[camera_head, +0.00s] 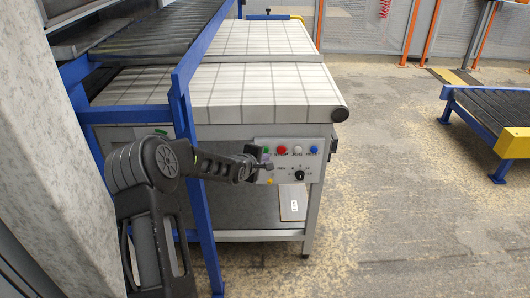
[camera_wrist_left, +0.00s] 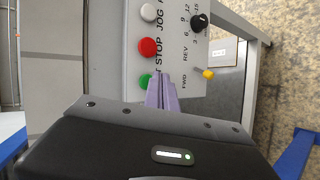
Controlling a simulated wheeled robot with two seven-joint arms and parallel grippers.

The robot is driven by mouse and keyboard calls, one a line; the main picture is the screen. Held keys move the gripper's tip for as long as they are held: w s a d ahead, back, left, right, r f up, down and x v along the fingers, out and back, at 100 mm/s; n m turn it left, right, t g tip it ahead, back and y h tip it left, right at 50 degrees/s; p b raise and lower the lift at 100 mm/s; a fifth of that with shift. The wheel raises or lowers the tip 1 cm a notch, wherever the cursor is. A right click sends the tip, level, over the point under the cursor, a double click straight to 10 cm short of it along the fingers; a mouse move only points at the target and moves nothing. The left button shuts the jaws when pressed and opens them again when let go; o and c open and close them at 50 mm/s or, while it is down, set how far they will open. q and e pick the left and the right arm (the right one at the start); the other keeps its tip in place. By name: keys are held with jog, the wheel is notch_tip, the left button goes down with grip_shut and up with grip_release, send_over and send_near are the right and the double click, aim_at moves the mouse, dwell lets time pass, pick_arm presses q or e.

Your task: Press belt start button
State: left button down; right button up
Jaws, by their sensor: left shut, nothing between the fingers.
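The control panel (camera_head: 318,172) is a light plate on the front of the belt table. Its green button (camera_head: 266,150) is at the left end of the top row, and in the left wrist view the green button (camera_wrist_left: 145,80) shows beside the fingers, partly covered. The start label is mostly hidden. My left gripper (camera_head: 267,166) is at the panel's left side, just below the green button. In the left wrist view its purple fingers (camera_wrist_left: 162,82) are shut and empty. I cannot tell whether they touch the panel or button.
Next to the green button are a red stop button (camera_wrist_left: 149,47) and a white jog button (camera_wrist_left: 148,12). A black knob (camera_head: 300,175) and a yellow switch (camera_wrist_left: 208,73) are lower. A blue post (camera_head: 193,165) stands left of the panel.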

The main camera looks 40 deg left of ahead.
pick_arm(q)
jog(key=shift+s+d, duration=0.1)
jog(key=shift+s, duration=0.05)
jog(key=s+d, duration=0.1)
jog(key=s, duration=0.1)
jog(key=s+d, duration=0.1)
jog(key=d, duration=0.1)
jog(key=shift+s, duration=0.35)
dwell(1.0)
jog(key=s+d+f+m+g+h+p, duration=0.25)
jog(key=s+d+f+m, duration=0.35)
jog(key=d+f, duration=0.3)
jog(key=s+d+f+m+g+h+p, duration=0.1)
jog(key=s+d+f+m+g, duration=0.2)
jog(key=s+d+f+m, duration=0.5)
jog(key=s+d+m+g+h+p, duration=0.3)
jog(key=s+d+g+p, duration=0.3)
jog(key=s+d, duration=1.4)
jog(key=d+m, duration=0.1)
jog(key=d, duration=0.2)
jog(key=shift+s+d+r+m+p, duration=0.25)
jog(key=shift+s+d+m+p, duration=0.05)
jog(key=shift+s+d+m, duration=0.1)
